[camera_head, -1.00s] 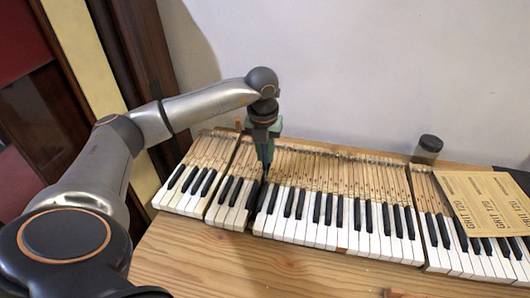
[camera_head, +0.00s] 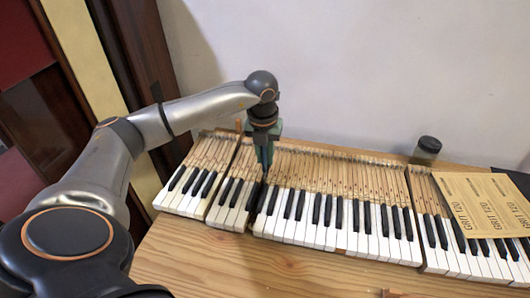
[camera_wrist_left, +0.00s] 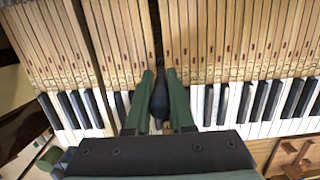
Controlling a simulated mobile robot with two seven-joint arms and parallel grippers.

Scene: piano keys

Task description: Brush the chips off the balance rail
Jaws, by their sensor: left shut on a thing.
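My left gripper (camera_head: 264,165) points down over the keyboard, at the gap between the narrow key section (camera_head: 232,190) and the long middle section (camera_head: 340,200). Its green fingers are shut on a dark, slim tool (camera_wrist_left: 160,98), whose head reaches into the gap in the left wrist view. I cannot tell whether it is a brush or what its tip touches. The wooden key shanks (camera_wrist_left: 215,45) show on both sides of the gap. The balance rail and any chips cannot be made out. My right gripper is not in view.
Another key section (camera_head: 197,170) lies at the left. At the right, yellowish grit papers (camera_head: 485,205) lie over the keys. A dark-lidded jar (camera_head: 427,150) stands behind, by the wall.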

